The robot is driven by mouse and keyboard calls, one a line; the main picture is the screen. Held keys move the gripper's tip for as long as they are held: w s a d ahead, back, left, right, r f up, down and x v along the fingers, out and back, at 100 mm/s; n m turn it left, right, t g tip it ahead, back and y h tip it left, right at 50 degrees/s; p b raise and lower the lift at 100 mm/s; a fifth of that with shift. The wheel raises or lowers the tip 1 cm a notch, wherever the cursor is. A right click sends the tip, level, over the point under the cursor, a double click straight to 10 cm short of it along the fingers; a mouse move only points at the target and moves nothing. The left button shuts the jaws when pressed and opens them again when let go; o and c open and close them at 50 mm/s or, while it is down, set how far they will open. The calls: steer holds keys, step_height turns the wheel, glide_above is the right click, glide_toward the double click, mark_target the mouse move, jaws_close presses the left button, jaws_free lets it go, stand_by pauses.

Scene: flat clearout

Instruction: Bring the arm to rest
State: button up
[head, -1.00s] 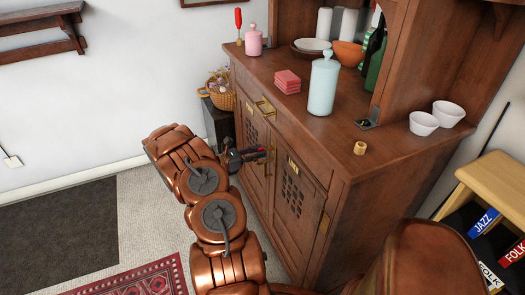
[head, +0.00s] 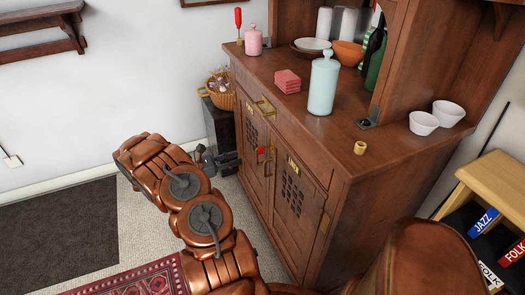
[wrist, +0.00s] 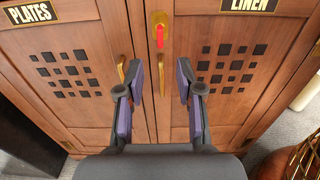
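My gripper (wrist: 160,85) is open and empty in the wrist view, its two padded fingers apart in front of the cabinet doors. In the head view my gripper (head: 238,160) is small and partly hidden by my arm, to the left of the cabinet front. My copper-coloured arm (head: 185,187) is bent and reaches up from the bottom of the picture. The wooden cabinet (head: 345,200) has two closed doors, labelled PLATES and LINEN in the wrist view. A red item (wrist: 160,36) is at the brass lock plate between them.
On the cabinet top stand a pale blue bottle (head: 323,85), pink coasters (head: 287,80), a pink bottle (head: 253,42) and a brass-coloured ring (head: 360,147). A wicker basket (head: 221,95) sits on a dark box beside the cabinet.

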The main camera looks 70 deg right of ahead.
steer(key=shift+v, duration=1.2)
